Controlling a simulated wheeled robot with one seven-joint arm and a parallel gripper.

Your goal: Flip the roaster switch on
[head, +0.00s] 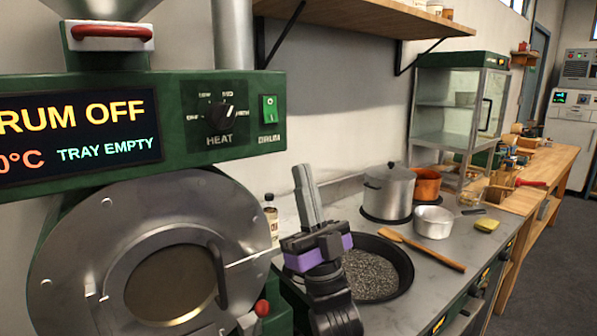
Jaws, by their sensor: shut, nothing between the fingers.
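The green roaster (175,82) fills the left side of the head view. Its display (80,136) reads "DRUM OFF", a cut-off temperature in °C and "TRAY EMPTY". The green drum switch (269,109) sits at the right end of the panel, above the label "DRUM". The heat knob (221,115) is to its left. My gripper (304,170) points upward with its fingers shut and empty. It is below and to the right of the switch, apart from it in the picture. My wrist hides part of the black pan behind it.
A black pan (403,262) of dark grains, a wooden spoon (425,250), pots (390,190) and a yellow sponge (487,225) stand on the grey counter. A glass cabinet (425,120) is behind. A wooden shelf (370,18) is above. The drum door (75,235) is below the panel.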

